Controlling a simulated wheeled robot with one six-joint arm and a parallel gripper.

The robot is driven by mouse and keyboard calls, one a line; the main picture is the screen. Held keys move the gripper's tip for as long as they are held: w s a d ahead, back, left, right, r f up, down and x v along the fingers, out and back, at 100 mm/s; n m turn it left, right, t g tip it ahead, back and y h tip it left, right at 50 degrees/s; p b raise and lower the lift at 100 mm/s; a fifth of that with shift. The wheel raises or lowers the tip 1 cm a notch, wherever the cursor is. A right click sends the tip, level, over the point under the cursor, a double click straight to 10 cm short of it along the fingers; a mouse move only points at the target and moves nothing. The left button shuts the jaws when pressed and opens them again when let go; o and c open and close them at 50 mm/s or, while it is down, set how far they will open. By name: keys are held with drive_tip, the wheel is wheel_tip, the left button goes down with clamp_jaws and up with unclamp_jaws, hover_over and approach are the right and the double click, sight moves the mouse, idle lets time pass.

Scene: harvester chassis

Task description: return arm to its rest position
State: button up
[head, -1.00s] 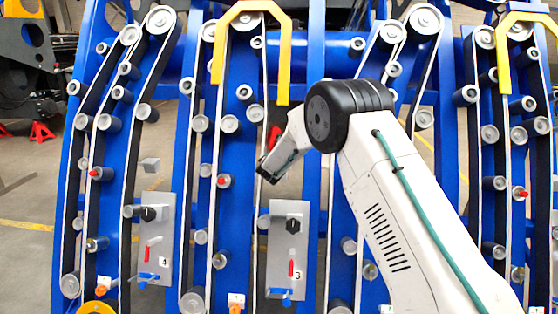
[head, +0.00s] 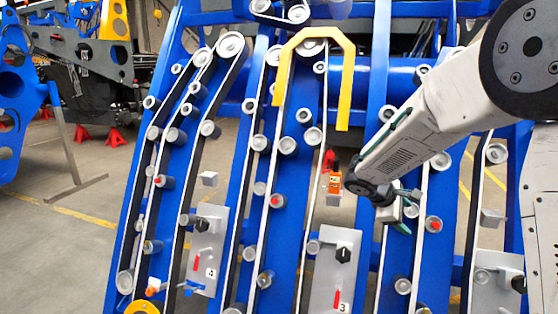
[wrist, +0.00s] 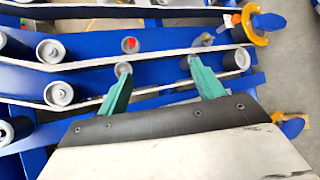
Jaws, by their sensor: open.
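My white arm (head: 430,110) reaches in from the right in the head view, with its black joint at the upper right. My gripper (head: 402,215) hangs at the arm's end, in front of the blue chassis (head: 345,90). In the wrist view my gripper (wrist: 155,75) shows two green fingers spread well apart with nothing between them. Belts and rollers lie beyond the fingertips. I cannot tell how far the fingertips are from the rollers.
Grey panels numbered 4 (head: 205,250) and 3 (head: 335,270) carry black knobs and red handles. A yellow guard (head: 312,38) arches over one belt. An orange-labelled item (head: 335,181) sits left of my gripper. Open floor (head: 60,235) lies at the left.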

drive_tip(key=s+a+r+m+y, duration=0.2)
drive_tip(key=s+r+m+y, duration=0.1)
drive_tip(key=s, duration=0.9)
drive_tip(key=s+a+r+m+g+y, duration=0.1)
drive_tip(key=s+m, duration=0.4)
drive_tip(key=s, duration=0.8)
drive_tip(key=s+a+r+m+y, duration=0.3)
drive_tip(key=s+a+r+y, duration=0.1)
drive_tip(key=s, duration=0.9)
drive_tip(key=shift+s+a+r+m+g+y, duration=0.15)
drive_tip(key=shift+a+r+m+g+y, duration=0.2)
drive_tip(key=shift+y, duration=0.25)
